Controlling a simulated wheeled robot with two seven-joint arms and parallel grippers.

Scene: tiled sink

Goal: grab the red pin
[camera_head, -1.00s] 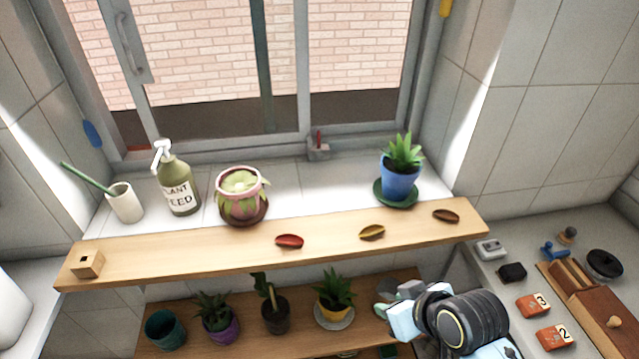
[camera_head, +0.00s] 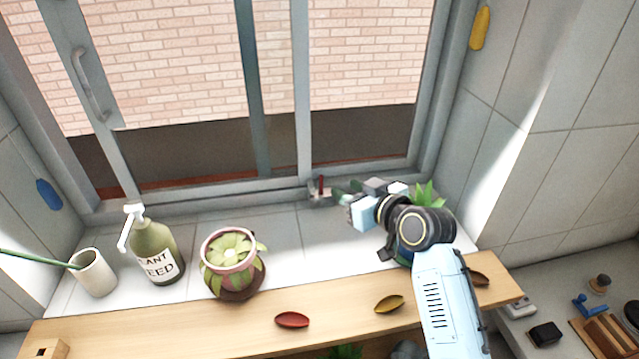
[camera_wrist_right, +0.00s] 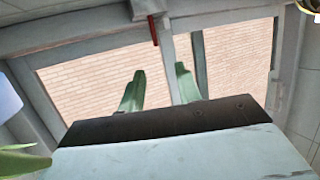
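The red pin (camera_head: 321,185) stands upright in a small grey metal bracket (camera_head: 319,197) at the foot of the window frame. In the right wrist view the pin (camera_wrist_right: 154,31) shows at the top, hanging from the bracket (camera_wrist_right: 148,8) in that upside-down picture. My right gripper (camera_head: 345,193) is over the sill, just right of the pin and apart from it. In the right wrist view its two green fingers (camera_wrist_right: 160,82) are spread with nothing between them. My left gripper is not in view.
A potted plant (camera_head: 425,195) is partly hidden behind my right arm. A pink-and-green pot (camera_head: 232,280) and a plant feed bottle (camera_head: 156,250) stand left on the sill. Red (camera_head: 292,320) and yellow (camera_head: 389,304) dishes lie on the wooden shelf (camera_head: 200,322).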

